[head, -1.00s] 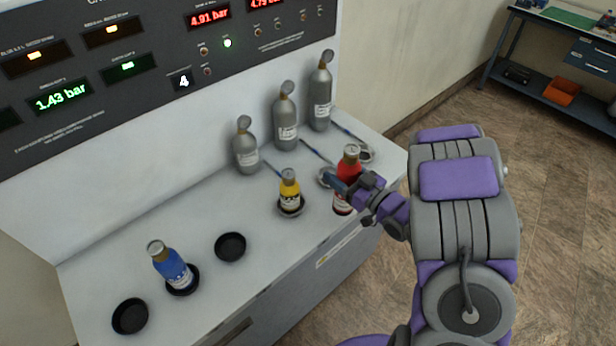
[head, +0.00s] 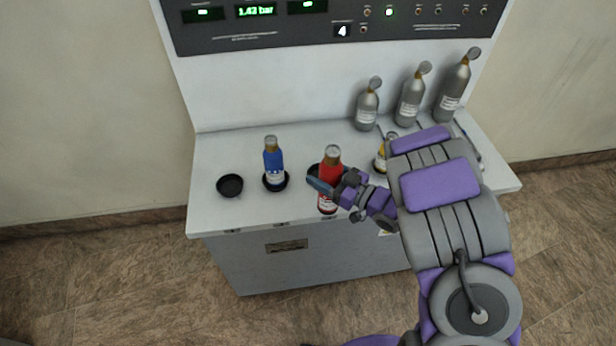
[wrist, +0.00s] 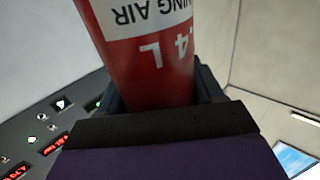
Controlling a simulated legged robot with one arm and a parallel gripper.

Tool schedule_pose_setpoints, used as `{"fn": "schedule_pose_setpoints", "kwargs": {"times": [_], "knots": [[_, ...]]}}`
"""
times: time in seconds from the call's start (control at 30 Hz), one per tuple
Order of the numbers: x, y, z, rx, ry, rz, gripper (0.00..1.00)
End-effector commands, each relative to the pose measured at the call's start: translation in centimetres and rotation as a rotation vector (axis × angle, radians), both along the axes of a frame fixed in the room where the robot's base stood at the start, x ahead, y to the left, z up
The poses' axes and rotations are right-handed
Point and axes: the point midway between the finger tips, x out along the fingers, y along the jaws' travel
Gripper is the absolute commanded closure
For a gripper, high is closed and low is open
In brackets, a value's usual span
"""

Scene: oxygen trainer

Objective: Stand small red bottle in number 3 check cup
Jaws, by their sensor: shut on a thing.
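The small red bottle (head: 328,174) is upright in my gripper (head: 337,186), which is shut on its body. In the wrist view the bottle (wrist: 145,60) fills the space between the jaws, its white label upside down. In the head view it hangs just in front of an empty dark cup (head: 313,170), partly hidden behind bottle and jaws. This cup lies between the blue bottle's cup (head: 284,186) and the yellow bottle (head: 380,158). I cannot read cup numbers. The bottle's base seems clear of the cup; its height above the bench is hard to judge.
Another empty cup (head: 230,186) is at the far left, beside the blue bottle (head: 273,160). Grey cylinders (head: 411,100) stand at the back right. The bench (head: 220,150) has free room at its back left. A panel display (head: 343,31) reads 4.

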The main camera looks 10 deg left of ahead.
Motion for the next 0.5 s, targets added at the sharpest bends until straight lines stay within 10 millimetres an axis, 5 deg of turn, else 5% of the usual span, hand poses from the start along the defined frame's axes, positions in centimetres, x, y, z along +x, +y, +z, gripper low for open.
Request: {"fn": "schedule_pose_setpoints", "kwargs": {"times": [0.5], "knots": [[8.9,2.6,-0.8,0.004,-0.007,0.001,0.87]]}}
